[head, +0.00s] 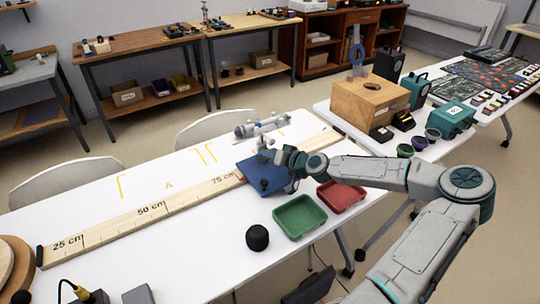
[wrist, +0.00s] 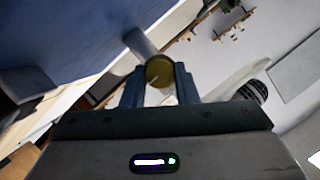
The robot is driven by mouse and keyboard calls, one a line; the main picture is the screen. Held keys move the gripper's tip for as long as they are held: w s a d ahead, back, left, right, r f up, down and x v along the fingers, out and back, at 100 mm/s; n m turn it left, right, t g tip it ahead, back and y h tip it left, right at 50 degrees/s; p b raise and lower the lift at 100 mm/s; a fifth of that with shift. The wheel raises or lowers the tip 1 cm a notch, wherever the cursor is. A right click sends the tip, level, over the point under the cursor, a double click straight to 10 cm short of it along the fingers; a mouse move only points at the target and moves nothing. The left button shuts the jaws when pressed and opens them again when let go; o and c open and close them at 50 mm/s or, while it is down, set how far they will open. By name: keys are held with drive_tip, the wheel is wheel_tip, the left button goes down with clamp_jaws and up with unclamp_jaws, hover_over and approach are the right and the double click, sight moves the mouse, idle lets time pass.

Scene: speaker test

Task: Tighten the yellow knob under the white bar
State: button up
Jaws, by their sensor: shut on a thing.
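In the wrist view, the round yellow knob (wrist: 159,71) sits between the two dark fingers of my gripper (wrist: 159,82), which is shut on it. A short grey cylinder (wrist: 140,42) meets the knob from the upper left. In the head view, my gripper (head: 272,160) is at the table, just below a pale bar-like fixture (head: 262,126) with metal parts; I take this as the white bar. The knob is hidden in the head view. In the wrist view I cannot make out the bar for certain.
A blue panel (head: 259,178) is close beside my gripper. A long wooden ruler (head: 110,219) crosses the white table (head: 150,270). A green tray (head: 298,232), a red tray (head: 340,208) and a black round object (head: 257,238) stand near my arm. The table's left-middle is clear.

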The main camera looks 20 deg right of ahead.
drive_tip(key=o, duration=1)
drive_tip(key=v, duration=1.4)
drive_tip(key=shift+w, duration=0.1)
